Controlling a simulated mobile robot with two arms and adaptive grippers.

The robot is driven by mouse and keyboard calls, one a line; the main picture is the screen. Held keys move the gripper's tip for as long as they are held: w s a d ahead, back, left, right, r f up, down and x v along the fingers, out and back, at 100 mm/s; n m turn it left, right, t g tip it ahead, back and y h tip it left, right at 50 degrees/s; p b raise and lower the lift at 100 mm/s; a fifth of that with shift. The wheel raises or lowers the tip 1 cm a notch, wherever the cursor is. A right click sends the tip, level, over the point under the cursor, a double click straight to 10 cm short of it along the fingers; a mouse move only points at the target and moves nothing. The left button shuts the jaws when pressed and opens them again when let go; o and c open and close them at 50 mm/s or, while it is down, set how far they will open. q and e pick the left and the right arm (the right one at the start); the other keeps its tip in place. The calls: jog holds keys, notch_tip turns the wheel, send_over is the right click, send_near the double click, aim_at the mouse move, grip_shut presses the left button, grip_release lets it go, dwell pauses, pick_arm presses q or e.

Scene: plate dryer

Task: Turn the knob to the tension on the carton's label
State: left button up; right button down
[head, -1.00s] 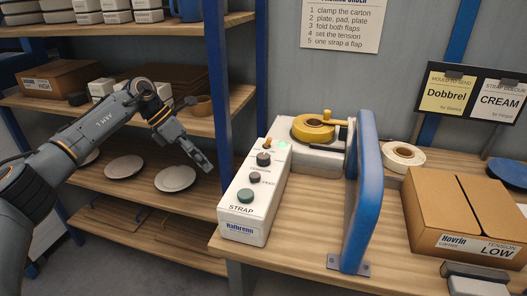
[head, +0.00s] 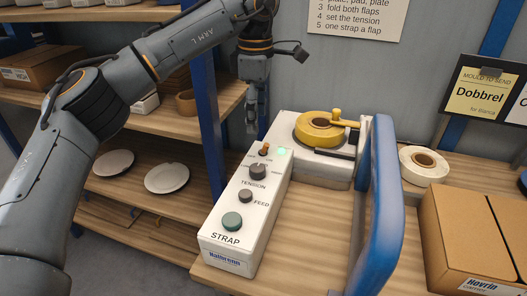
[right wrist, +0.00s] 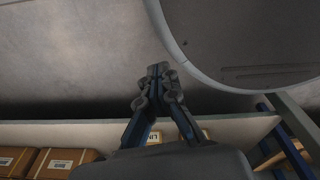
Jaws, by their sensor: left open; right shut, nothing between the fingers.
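The dark tension knob (head: 258,172) sits on top of the white strap control box (head: 225,254); its exact setting is too small to read. The cardboard carton (head: 462,222) stands on the bench at right. Its "Hovrin" label (head: 488,286) is cut off by the picture edge, so the tension word is out of view now. My left gripper (head: 251,126) points down, open and empty, just behind and above the far end of the control box, apart from the knob. My right gripper (right wrist: 158,72) shows in the right wrist view, shut and empty.
A blue upright handle (head: 385,205) stands right of the box. Yellow tape (head: 318,128) sits on the white machine behind; a white roll (head: 423,165) lies beyond. A blue shelf post (head: 208,90) stands close to my left arm.

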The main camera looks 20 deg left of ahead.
pick_arm(q)
send_over(257, 168)
notch_tip(257, 168, down, 6)
jog(key=shift+s+f+p, duration=0.1)
jog(key=shift+p, duration=0.35)
notch_tip(257, 168, down, 7)
jog(key=shift+r+p, duration=0.15)
jog(key=shift+p, duration=0.35)
jog(key=shift+w+f, duration=0.2)
jog(key=shift+f, duration=0.1)
jog(key=shift+c, duration=0.9)
jog(key=c, duration=1)
pick_arm(e)
jog(key=shift+s+a+r, duration=0.1)
jog(key=shift+s+r, duration=0.35)
jog(key=shift+s, duration=0.2)
jog(key=shift+s+a+r, duration=0.1)
jog(key=shift+s+r, duration=0.35)
jog(key=shift+s, duration=0.15)
